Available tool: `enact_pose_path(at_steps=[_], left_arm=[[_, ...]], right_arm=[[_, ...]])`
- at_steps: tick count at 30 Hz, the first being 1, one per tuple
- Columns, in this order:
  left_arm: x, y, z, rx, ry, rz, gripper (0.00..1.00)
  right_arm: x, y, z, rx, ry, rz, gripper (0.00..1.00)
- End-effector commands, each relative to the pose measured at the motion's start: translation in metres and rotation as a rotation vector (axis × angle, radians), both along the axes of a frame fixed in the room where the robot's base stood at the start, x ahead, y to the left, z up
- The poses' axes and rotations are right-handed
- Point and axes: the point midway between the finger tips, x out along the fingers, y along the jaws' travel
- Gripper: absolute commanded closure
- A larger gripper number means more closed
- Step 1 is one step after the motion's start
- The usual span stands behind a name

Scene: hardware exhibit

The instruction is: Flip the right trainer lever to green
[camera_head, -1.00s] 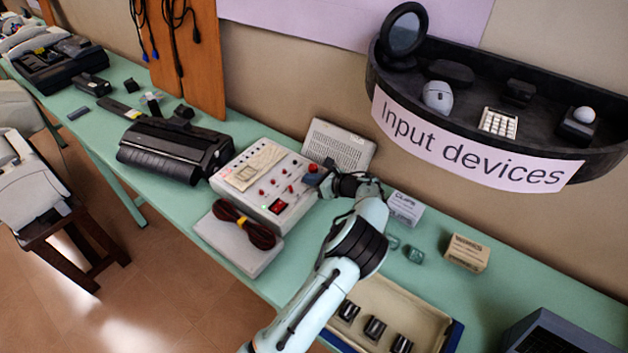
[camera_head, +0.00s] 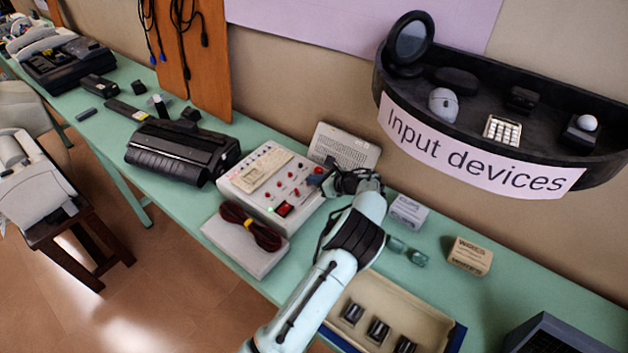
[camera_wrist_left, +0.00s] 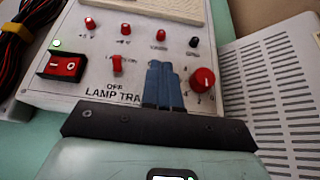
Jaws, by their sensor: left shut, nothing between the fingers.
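The lamp trainer (camera_head: 243,199) is a pale box with red knobs and switches, lying on the green table; its panel (camera_wrist_left: 75,83) also shows in the left wrist view. There, a small red lever (camera_wrist_left: 117,65) stands above the "OFF" label, left of my left gripper (camera_wrist_left: 163,84). A large red dial (camera_wrist_left: 203,80) is just right of the fingers. My left gripper is shut and empty, its blue fingertips over the panel; it also shows in the head view (camera_head: 318,179). The fingers hide part of the panel, so I cannot tell whether another lever is behind them. My right gripper is not in view.
A red rocker switch (camera_wrist_left: 62,66) and a green light (camera_wrist_left: 55,43) are at the panel's left. A vented grey box (camera_head: 343,146) stands behind the trainer. A cable bundle (camera_head: 250,228) lies in front, and a beige tray (camera_head: 413,308) is at the right.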

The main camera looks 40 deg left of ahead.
Motion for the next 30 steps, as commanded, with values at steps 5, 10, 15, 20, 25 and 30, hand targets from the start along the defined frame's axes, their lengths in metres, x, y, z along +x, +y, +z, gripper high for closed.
enact_pose_path(at_steps=[5,10,15,20,25,30], left_arm=[[0.002,0.002,0.002,-0.041,-0.007,0.001,1.00],[0.002,0.001,0.001,-0.045,-0.005,0.000,1.00],[0.002,0.001,0.003,-0.045,-0.005,0.000,1.00],[0.002,0.001,0.010,-0.044,-0.006,0.000,1.00],[0.002,0.001,0.018,-0.044,-0.007,0.000,1.00],[0.002,0.001,0.017,-0.044,-0.005,-0.001,1.00]], right_arm=[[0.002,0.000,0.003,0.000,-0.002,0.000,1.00],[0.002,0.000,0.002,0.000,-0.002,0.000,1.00],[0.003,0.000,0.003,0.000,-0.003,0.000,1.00],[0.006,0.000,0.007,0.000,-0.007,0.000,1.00],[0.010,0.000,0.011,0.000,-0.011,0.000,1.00],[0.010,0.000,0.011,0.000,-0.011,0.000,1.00]])
